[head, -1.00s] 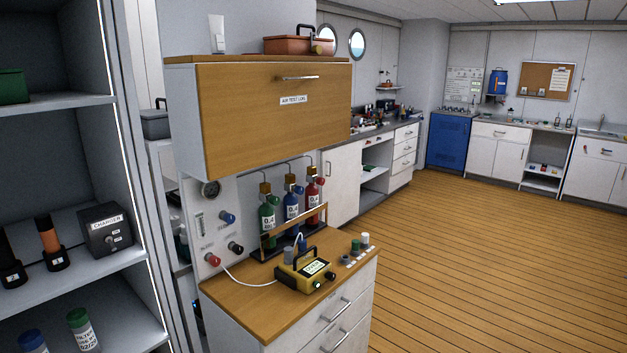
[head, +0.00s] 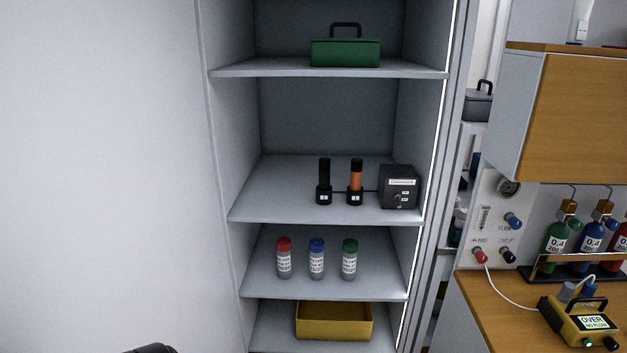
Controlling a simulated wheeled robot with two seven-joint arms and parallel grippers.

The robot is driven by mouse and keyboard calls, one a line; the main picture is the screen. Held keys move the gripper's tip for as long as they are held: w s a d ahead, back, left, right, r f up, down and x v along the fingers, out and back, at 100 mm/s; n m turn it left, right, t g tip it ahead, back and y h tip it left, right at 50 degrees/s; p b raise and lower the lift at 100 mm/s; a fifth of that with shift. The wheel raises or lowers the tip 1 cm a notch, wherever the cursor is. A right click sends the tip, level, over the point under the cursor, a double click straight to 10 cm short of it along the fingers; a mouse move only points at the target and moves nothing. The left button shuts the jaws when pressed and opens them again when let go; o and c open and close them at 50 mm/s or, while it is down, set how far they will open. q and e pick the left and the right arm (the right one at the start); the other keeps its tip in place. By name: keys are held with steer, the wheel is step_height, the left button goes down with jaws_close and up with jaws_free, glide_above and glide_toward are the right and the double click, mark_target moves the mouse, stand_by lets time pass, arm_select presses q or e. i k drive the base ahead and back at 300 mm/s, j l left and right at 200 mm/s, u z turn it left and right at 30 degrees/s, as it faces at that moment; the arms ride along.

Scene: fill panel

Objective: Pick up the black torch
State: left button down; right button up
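The black torch (head: 324,174) stands upright in a small black charging holder on the middle shelf of the open cabinet. An orange torch with a black top (head: 356,176) stands in a like holder just to its right. A dark charger box (head: 399,187) sits at the right end of the same shelf, joined to the holders by a dark line. Neither gripper shows. A dark rounded piece at the bottom left edge may be part of my own arm.
The shelf (head: 275,193) is bare left of the torches. A green toolbox (head: 345,53) is above; several capped bottles, one of them red-capped (head: 284,258), and a yellow bin (head: 333,321) are below. A wooden bench with a yellow meter (head: 579,321) stands at right.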

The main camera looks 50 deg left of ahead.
mark_target(324, 163)
steer(key=u, duration=1.45)
steer(key=i+l+z, duration=0.2)
steer(key=l, duration=0.35)
steer(key=i, duration=0.1)
